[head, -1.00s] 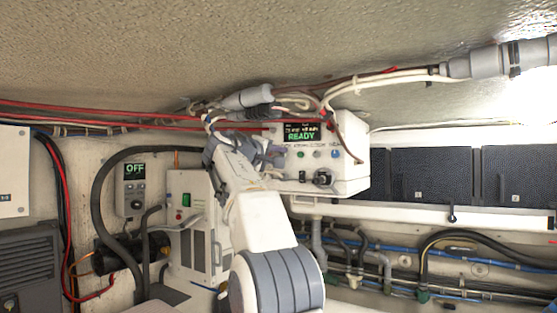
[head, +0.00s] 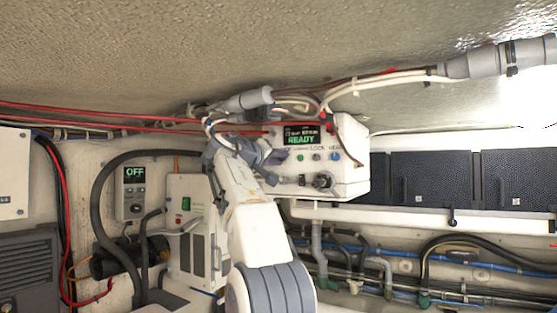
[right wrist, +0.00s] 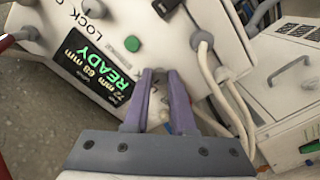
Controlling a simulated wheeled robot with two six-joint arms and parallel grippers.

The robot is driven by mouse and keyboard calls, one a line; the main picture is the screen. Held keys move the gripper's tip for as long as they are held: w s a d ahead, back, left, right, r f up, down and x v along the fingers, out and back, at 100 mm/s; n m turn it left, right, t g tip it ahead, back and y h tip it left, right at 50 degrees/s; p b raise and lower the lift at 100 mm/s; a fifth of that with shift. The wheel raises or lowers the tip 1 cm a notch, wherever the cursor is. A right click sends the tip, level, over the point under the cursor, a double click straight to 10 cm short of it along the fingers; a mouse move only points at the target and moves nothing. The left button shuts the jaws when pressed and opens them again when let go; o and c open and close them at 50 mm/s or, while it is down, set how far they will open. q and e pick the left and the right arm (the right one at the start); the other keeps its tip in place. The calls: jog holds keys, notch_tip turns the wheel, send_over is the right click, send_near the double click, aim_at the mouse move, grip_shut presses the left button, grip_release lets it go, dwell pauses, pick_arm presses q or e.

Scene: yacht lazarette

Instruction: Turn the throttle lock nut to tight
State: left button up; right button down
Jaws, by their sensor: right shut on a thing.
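The white control box (head: 350,175) hangs under the ceiling, with a green READY display (head: 301,136). In the right wrist view its display (right wrist: 95,68) is large, and the word LOCK is printed on the panel. My right gripper (right wrist: 160,76) has its two purple fingers close together at the box's edge, shut on a small part. A bit of tan (right wrist: 165,117) shows between the fingers. The throttle lock nut is mostly hidden by the fingers, so its turn position cannot be read. In the head view the right gripper (head: 268,158) is at the box's left side. My left gripper is not in view.
Green, red and blue buttons and a black knob (head: 322,181) sit on the box face. Red cables (head: 100,111) and grey pipe fittings (head: 246,100) run close above the gripper. A white cabinet (head: 190,230) stands left of my arm. Dark panels (head: 440,178) lie to the right.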

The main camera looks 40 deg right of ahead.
jog(key=shift+f, duration=0.15)
jog(key=c, duration=0.7)
grip_release()
jog(key=shift+c, duration=0.2)
jog(key=shift+s+a+b, duration=0.15)
jog(key=shift+a+b, duration=0.15)
jog(key=shift+a, duration=0.1)
jog(key=b+v, duration=0.3)
jog(key=v, duration=0.6)
jog(key=shift+a, duration=0.3)
